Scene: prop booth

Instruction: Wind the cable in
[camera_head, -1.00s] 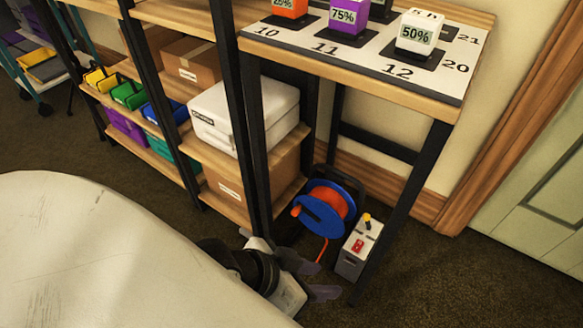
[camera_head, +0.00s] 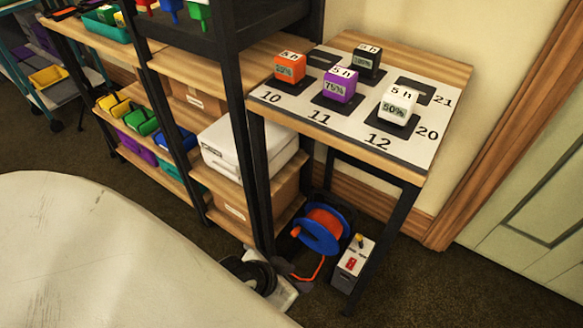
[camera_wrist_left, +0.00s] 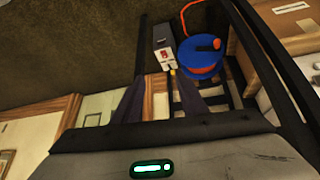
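The cable reel (camera_head: 318,238) has a blue disc, an orange drum and an orange crank knob (camera_head: 296,231). It stands on the floor under the end table, and an orange cable (camera_head: 318,268) runs down from it. The reel also shows in the left wrist view (camera_wrist_left: 196,66), its orange knob at the upper right of the disc. My left gripper (camera_head: 296,268) is low, just in front of the reel and left of it in the head view. In the left wrist view its two dark fingers (camera_wrist_left: 162,100) are spread with nothing between them. My right gripper is out of view.
A grey box with a red switch (camera_head: 352,266) and a yellow-tipped lever stands right of the reel. Dark table legs and shelf posts (camera_head: 258,150) hem the reel in. Labelled cubes (camera_head: 340,82) stand on the tabletop mat. Open carpet lies at the right front.

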